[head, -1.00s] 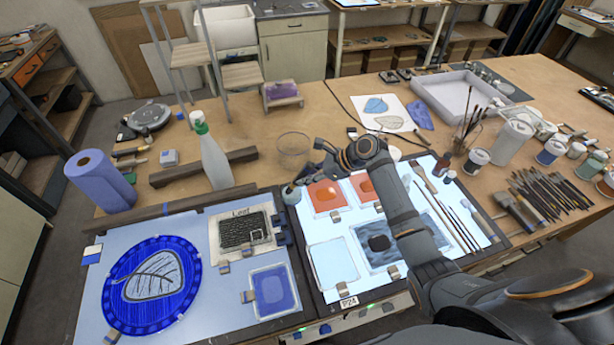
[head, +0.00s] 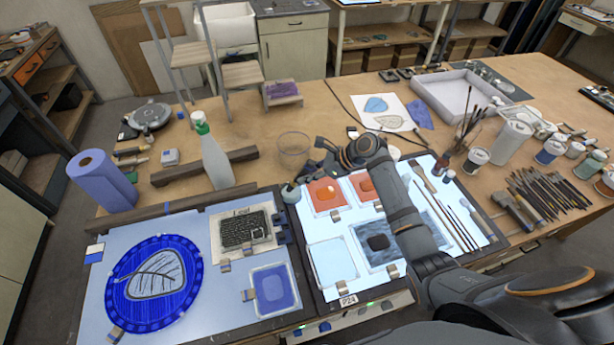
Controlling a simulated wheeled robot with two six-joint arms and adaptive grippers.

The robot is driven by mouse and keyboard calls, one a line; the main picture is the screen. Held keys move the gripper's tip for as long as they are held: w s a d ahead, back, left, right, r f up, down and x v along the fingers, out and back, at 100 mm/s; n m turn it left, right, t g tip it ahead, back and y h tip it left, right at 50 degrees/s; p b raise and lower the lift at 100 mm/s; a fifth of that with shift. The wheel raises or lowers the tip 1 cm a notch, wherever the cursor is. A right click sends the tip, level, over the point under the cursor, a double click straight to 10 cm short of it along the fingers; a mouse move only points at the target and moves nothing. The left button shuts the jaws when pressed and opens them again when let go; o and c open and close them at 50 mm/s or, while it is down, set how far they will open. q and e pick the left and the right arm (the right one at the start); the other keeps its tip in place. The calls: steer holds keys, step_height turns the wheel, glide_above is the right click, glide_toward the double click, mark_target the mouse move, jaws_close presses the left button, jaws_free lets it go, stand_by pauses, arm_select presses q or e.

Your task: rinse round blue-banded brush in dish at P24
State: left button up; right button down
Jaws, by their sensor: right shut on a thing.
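My right arm reaches in from the lower right across the lit panel (head: 330,265) labelled P24 (head: 348,300). My right gripper (head: 307,179) is at the panel's far left corner, pointing down, shut on a thin thing. I take this to be the round blue-banded brush; its band and tip cannot be made out. A small grey round dish (head: 290,194) sits at that corner, right beside the fingertips. Whether the brush tip is inside it or above it, I cannot tell. My left gripper is not in view.
A clear glass bowl (head: 295,150) stands just behind the gripper, and a spray bottle (head: 214,158) to its left. Orange glass squares (head: 325,194) and several brushes (head: 455,217) lie on the panel. A blue round plate (head: 118,288) lies on the left panel.

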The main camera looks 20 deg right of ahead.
stand_by(0.9)
steer(key=shift+s, duration=0.1)
steer(key=shift+s+a, duration=0.4)
steer(key=shift+s, duration=0.15)
stand_by(0.7)
steer(key=shift+w, duration=0.1)
steer(key=shift+w+d, duration=0.2)
steer(key=shift+w, duration=0.05)
steer(key=shift+r, duration=0.15)
